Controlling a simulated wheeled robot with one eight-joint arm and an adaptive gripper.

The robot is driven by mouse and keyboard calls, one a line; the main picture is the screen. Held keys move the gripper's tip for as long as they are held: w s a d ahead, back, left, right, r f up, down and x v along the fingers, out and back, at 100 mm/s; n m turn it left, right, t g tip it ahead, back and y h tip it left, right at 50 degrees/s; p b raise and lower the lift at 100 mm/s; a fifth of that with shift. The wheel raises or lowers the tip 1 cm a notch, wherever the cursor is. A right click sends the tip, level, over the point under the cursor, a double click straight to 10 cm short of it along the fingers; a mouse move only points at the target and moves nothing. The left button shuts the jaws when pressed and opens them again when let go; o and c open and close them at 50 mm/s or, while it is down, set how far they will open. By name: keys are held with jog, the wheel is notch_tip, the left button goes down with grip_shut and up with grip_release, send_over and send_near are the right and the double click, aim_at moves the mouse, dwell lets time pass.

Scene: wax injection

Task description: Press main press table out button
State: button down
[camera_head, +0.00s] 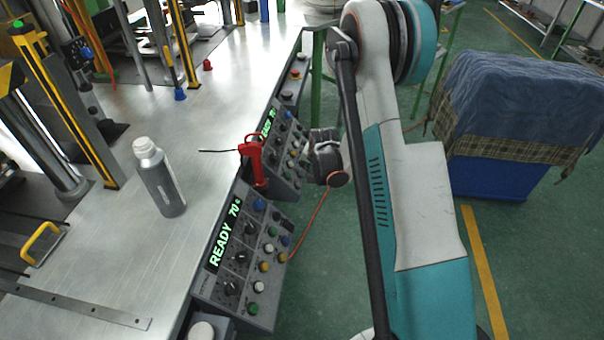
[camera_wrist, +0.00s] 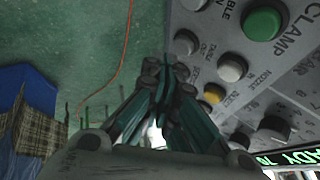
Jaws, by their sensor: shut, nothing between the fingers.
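My gripper (camera_wrist: 168,72) is shut and empty. In the wrist view its fingertips are at the panel's left edge, close beside a pale button (camera_wrist: 186,42) with a small label that seems to start with "TABLE". I cannot tell whether they touch it. Another pale button (camera_wrist: 232,66), a yellow button (camera_wrist: 213,94) and a large green button (camera_wrist: 262,23) marked near "CLAMP" are close by. In the head view my gripper (camera_head: 312,148) is at the right side of the farther control panel (camera_head: 283,150), its tips hard to make out. The nearer panel (camera_head: 240,262) shows "READY 70".
A metal table (camera_head: 120,270) holds a grey bottle (camera_head: 160,180). A red tool (camera_head: 252,160) stands between the panels near the table edge. An orange cable (camera_head: 315,220) hangs beside them. A blue bin (camera_head: 495,175) under a cloth stands right on open green floor.

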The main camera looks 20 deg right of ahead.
jog(key=shift+w+a+f, duration=0.2)
jog(key=shift+a+f, duration=0.05)
